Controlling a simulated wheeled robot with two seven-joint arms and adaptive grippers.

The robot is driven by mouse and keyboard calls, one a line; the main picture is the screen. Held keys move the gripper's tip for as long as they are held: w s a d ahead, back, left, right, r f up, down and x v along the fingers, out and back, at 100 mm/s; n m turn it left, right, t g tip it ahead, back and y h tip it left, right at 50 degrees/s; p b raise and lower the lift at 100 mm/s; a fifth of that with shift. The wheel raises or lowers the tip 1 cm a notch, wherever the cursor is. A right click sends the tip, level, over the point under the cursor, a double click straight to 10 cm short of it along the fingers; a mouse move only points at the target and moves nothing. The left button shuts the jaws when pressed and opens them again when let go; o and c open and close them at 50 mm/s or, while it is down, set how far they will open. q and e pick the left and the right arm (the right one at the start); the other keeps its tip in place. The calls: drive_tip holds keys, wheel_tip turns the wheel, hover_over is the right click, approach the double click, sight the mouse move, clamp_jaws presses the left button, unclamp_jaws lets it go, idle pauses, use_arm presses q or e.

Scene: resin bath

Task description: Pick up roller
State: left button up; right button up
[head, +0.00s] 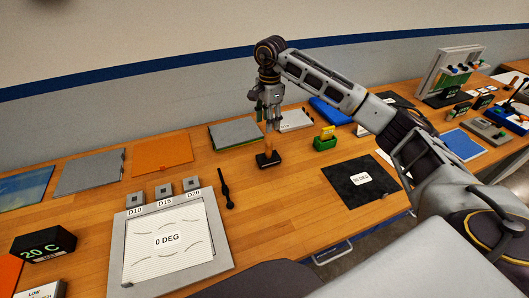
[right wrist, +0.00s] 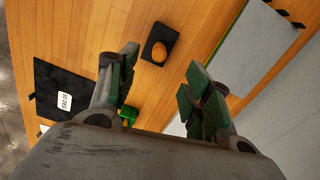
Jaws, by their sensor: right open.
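A small upright piece with a rounded orange-brown top on a black square base (head: 268,160) stands on the wooden table; I take it to be the roller, though its shape is not clear. In the right wrist view it shows from above as an orange-brown knob (right wrist: 159,52) on its black base, beyond the fingertips. My right gripper (head: 270,118) points down just above it in the head view. The right gripper (right wrist: 163,74) is open, its green-padded fingers apart with nothing between them. My left gripper is in neither view.
A slim black tool (head: 227,190) lies left of the base, beside a grey frame (head: 224,262) with a "0 DEG" sheet. A green box (head: 325,143) and black mat (head: 389,197) lie to the right. Grey sheets (head: 235,132) lie behind.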

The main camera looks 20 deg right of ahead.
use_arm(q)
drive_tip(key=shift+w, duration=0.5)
use_arm(e)
drive_tip(key=shift+w+d+r, duration=0.3)
drive_tip(key=shift+w, duration=0.1)
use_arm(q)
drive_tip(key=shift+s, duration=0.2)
use_arm(e)
drive_tip(key=shift+s, duration=0.15)
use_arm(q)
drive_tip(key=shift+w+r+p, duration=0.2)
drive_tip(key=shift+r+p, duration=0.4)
use_arm(e)
hover_over(268, 153)
drive_tip(key=w, duration=0.2)
drive_tip(key=shift+s+d+f, duration=0.1)
drive_tip(key=shift+d+f, duration=0.05)
drive_tip(key=shift+f, duration=1.3)
drive_tip(key=shift+s+d+f, duration=0.1)
drive_tip(key=shift+f, duration=1.3)
drive_tip(key=shift+d+f, duration=0.15)
drive_tip(key=shift+f, duration=1.3)
